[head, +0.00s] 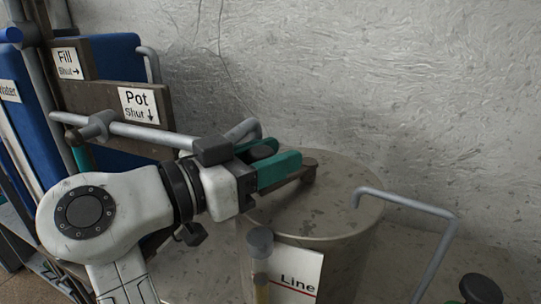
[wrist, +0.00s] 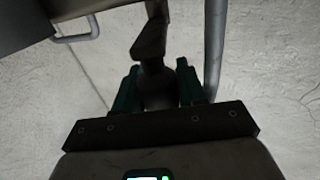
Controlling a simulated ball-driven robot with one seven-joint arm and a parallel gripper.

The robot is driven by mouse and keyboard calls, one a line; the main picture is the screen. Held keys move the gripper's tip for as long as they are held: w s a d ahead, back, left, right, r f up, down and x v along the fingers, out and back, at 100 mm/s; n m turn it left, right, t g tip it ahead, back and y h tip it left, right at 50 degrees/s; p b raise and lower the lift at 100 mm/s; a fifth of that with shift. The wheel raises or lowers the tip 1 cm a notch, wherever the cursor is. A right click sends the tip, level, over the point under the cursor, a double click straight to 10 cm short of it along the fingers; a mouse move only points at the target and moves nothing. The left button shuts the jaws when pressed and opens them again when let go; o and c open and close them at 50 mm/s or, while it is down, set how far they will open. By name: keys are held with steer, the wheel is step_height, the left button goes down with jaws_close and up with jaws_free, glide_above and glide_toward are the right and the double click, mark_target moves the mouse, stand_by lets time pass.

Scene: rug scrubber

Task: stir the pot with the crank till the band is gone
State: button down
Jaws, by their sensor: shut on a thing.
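The grey metal pot (head: 350,245) stands right of my arm in the head view, with a flat, stained lid on top. The crank (head: 308,168) sits on the lid; its dark arm reaches left under my gripper. My gripper (head: 284,153) has teal fingers and is shut on the crank's round handle. In the wrist view the dark handle (wrist: 157,88) stands between both fingers, with the crank arm (wrist: 150,38) beyond it. A capped sight tube (head: 261,275) with amber content is on the pot's front, beside a white "Line" card (head: 298,277). I cannot make out a band.
A board left carries a "Pot Shut" sign (head: 138,105) and a "Fill Shut" sign (head: 69,64). Blue tanks (head: 110,60) stand behind it. A bent grey rod (head: 415,205) rises at the pot's right, near a dark knob (head: 481,289). A rough wall closes the back.

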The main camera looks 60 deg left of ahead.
stand_by(0.3)
steer(key=c, duration=0.7)
jaws_free()
steer(key=shift+a, duration=0.1)
steer(key=shift+c, duration=0.2)
steer(key=s+b, duration=0.1)
steer(key=s, duration=0.9)
steer(key=shift+s+d+b, duration=0.35)
steer(key=shift+d, duration=0.1)
